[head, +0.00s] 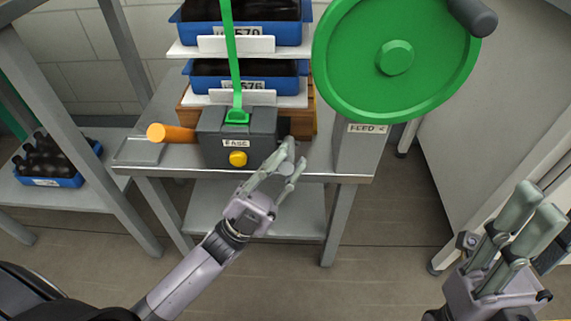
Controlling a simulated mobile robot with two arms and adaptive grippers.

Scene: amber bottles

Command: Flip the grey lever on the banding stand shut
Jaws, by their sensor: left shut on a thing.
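The banding stand's dark grey box (211,150) sits on a grey metal bench, with a label and a yellow button (237,159) on its front. A green lever (234,70) rises upright from the box, and an orange handle (172,133) sticks out to its left. My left gripper (296,153) is at the box's right side, its fingers closed around what seems to be the grey lever. The fingers hide nearly all of that lever, so its angle cannot be told. My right gripper (535,200) hangs at the far right, away from the stand; its finger gap is unclear.
A large green wheel (350,60) stands at the right, above a post with a label (367,128). Blue crates (211,84) of dark bottles stack behind the box. Another blue crate (62,181) sits on the lower left shelf. Grey frame posts flank the bench.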

